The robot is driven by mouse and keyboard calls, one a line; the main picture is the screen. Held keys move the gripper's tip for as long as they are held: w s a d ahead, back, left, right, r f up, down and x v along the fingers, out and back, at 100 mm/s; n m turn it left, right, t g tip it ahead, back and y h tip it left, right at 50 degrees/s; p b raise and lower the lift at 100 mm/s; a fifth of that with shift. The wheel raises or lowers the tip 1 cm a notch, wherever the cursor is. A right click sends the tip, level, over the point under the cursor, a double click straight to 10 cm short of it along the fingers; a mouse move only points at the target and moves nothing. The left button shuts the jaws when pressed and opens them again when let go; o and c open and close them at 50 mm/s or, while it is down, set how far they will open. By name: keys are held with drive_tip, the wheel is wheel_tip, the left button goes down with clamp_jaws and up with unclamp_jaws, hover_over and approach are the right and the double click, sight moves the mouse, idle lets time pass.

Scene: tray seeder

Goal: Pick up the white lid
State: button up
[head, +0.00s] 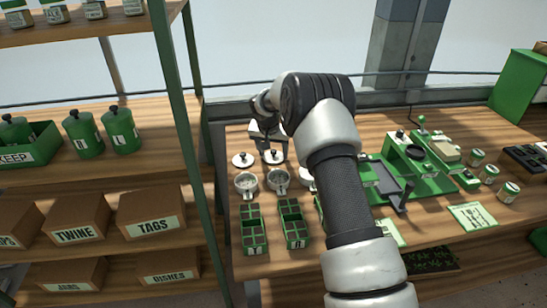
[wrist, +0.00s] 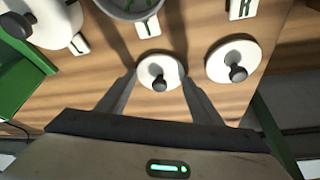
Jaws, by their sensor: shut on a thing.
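A round white lid (wrist: 150,68) with a black knob sits between the two fingertips of my gripper (wrist: 159,77) in the wrist view. The fingers are shut on it from either side, at its rim. The same lid (head: 274,157) shows in the head view just below my gripper (head: 270,142), at the back left of the bench. I cannot tell whether it is clear of the wood. A second white lid (wrist: 228,57) with a black knob lies beside it, apart from the fingers; it is the left one in the head view (head: 243,160).
Two round pots (head: 246,182) (head: 278,180) stand in front of the lids, with two green seed trays (head: 254,243) (head: 293,238) nearer. The green seeder (head: 405,160) is on the right. A green shelf post (head: 178,100) stands left. My arm hides the bench's middle.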

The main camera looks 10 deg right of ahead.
sight(273, 152)
drive_tip(key=shift+r, duration=0.15)
drive_tip(key=r, duration=0.9)
drive_tip(key=shift+s+r, duration=0.1)
drive_tip(key=shift+s, duration=0.1)
drive_tip(key=s+b, duration=0.5)
drive_tip(key=s, duration=0.7)
drive_tip(key=shift+s+a+f+b, duration=0.15)
drive_tip(key=shift+f+b, duration=0.85)
drive_tip(key=shift+f, duration=0.5)
drive_tip(key=shift+s+a+f+b, duration=0.1)
drive_tip(key=shift+s+f+b, duration=0.05)
drive_tip(key=shift+f+b, duration=1.1)
drive_tip(key=shift+f, duration=0.2)
drive_tip(key=shift+f+b, duration=0.2)
drive_tip(key=shift+b, duration=0.1)
